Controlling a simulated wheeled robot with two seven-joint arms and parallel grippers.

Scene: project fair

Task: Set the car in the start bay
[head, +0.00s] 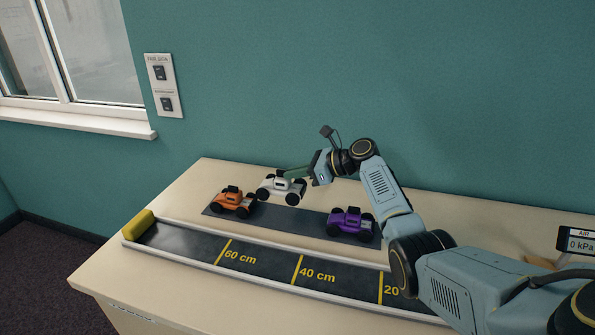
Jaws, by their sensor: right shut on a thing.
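A white car (275,187) with black wheels is at the jaws of my right gripper (292,174), which is shut on it. The car shows above the far edge of a dark mat (287,216); whether it is lifted or touches the table I cannot tell. An orange car (233,203) stands at the left end of the mat, and a purple car (351,222) stands at the right end. A dark track (260,262) with yellow lines runs along the front of the table. My right arm hides its right end, and no start bay can be made out. My left gripper is not in view.
A yellow block (138,224) closes the track's left end. Pale rails edge the track. A small pressure display (578,243) stands at the far right. The table (190,186) is bare behind the mat, against the green wall.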

